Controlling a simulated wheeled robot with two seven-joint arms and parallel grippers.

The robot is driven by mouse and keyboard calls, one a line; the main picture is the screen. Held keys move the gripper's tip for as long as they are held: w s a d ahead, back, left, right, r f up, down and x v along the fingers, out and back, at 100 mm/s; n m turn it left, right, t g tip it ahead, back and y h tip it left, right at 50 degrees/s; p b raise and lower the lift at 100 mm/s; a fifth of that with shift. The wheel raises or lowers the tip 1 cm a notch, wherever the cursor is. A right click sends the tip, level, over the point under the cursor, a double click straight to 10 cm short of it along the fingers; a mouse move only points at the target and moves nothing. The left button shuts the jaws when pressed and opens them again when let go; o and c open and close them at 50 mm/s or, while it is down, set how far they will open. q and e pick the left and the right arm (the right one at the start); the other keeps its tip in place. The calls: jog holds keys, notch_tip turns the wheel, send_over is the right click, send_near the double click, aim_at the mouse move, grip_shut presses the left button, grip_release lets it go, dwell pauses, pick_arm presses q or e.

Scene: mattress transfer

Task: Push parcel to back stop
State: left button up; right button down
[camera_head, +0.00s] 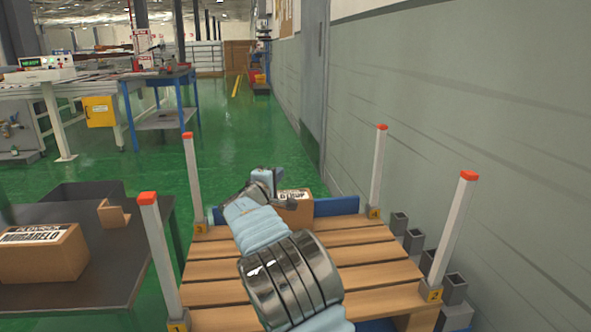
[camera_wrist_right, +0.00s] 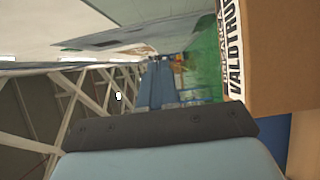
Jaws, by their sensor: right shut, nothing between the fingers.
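A small brown cardboard parcel (camera_head: 299,212) with a white printed label stands at the far end of a slatted wooden pallet (camera_head: 300,264). A blue back stop (camera_head: 338,206) runs along the pallet's far edge, and the parcel hides part of it. In the right wrist view the parcel (camera_wrist_right: 283,60) fills the upper right, beside the dark closed finger (camera_wrist_right: 160,129). My left gripper is out of view.
Grey posts with orange tops stand at the pallet corners, such as the near right post (camera_head: 455,235). A grey wall (camera_head: 470,110) is close on the right.

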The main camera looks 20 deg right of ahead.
jog(key=a+p, duration=0.1)
jog(key=a, duration=0.8)
notch_tip(320, 180, down, 10)
jog(key=shift+b, duration=0.55)
jog(key=shift+d, duration=0.55)
